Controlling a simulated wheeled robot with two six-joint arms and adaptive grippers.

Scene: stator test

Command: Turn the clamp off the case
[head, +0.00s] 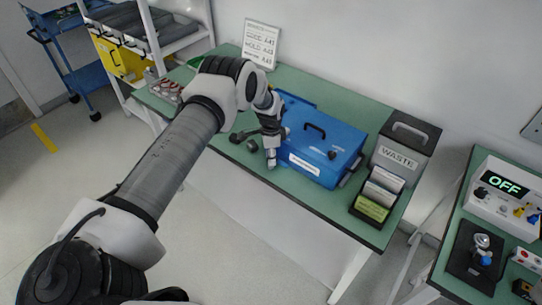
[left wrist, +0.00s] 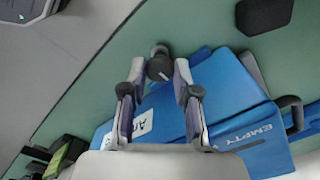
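The blue case (head: 325,145) lies on the green table with a dark handle on its lid and a white label on its front. It also shows in the left wrist view (left wrist: 225,95), marked "EMPTY". My left gripper (head: 271,155) points down at the case's left front end. In the left wrist view, its fingers (left wrist: 159,72) are apart, with a dark round knob (left wrist: 160,67), apparently the clamp's, between or just beyond their tips. A narrow gap shows on the left of the knob; I cannot tell whether it is touched. My right gripper is not in view.
A grey waste bin (head: 404,145) and a black card holder (head: 378,194) stand right of the case. A sign (head: 261,43) leans on the wall behind. Another table at right holds a box reading "OFF" (head: 503,183). Dark small parts (head: 244,136) lie left of my gripper.

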